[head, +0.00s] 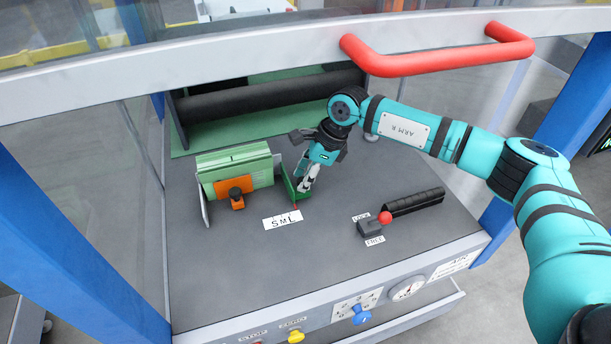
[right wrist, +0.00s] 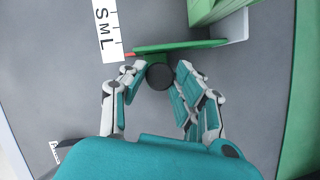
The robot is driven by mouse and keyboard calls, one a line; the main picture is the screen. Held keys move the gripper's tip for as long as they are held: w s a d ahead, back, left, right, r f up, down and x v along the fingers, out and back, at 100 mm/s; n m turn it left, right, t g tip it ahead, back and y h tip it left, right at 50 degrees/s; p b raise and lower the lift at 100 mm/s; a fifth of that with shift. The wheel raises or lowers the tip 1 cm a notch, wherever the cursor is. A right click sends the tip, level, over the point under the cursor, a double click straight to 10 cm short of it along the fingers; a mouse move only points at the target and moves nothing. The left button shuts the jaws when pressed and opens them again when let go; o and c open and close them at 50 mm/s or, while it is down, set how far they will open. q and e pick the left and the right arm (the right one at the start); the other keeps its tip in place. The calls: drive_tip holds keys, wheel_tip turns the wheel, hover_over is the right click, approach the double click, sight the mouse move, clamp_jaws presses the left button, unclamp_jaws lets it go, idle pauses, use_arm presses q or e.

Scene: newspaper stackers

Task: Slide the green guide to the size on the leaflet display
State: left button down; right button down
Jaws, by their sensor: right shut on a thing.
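The green guide (head: 286,183) is an upright plate on the grey deck, just right of the green leaflet stack (head: 235,170). In the right wrist view the guide (right wrist: 185,46) carries a round black knob (right wrist: 160,77). My right gripper (head: 304,184) is shut on this knob, with one finger on each side (right wrist: 158,80). The guide's small red pointer (right wrist: 130,54) is close to the L end of the white S M L scale (head: 282,220). I cannot make out a size shown on a leaflet display. My left gripper is not in view.
An orange part (head: 236,196) is at the stack's front. A black roller (head: 265,97) lies behind. A red handle (head: 435,62) crosses above.

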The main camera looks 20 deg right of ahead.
drive_tip(key=shift+a, duration=0.1)
drive_tip(key=shift+a+f+b, duration=0.1)
drive_tip(key=shift+a+b, duration=0.45)
drive_tip(key=shift+a, duration=0.35)
drive_tip(key=c, duration=1)
unclamp_jaws()
drive_tip(key=v, duration=1.2)
